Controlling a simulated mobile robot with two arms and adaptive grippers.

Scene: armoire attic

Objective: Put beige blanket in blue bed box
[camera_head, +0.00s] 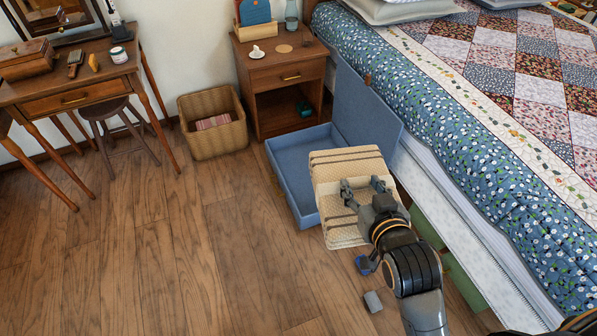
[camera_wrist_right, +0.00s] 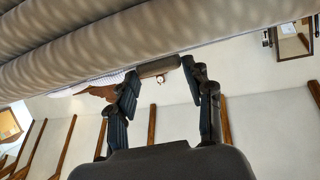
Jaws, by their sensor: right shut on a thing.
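The beige blanket (camera_head: 352,165), a folded ribbed block with darker stripes, is held in my right gripper (camera_head: 364,186). It is over the right front part of the blue bed box (camera_head: 292,206) and hides that part. Part of the blanket reaches past the box's front edge above the floor. I cannot tell if it touches the box. The box is open, its lid (camera_head: 365,112) raised toward the bed, and its visible left inside is empty. In the right wrist view the blanket (camera_wrist_right: 110,50) spans the top, by the fingertips (camera_wrist_right: 160,68). My left gripper is not in view.
The bed (camera_head: 490,190) stands right of the box, with green boxes (camera_head: 465,277) beneath. A nightstand (camera_head: 282,80) and wicker basket (camera_head: 213,123) stand behind.

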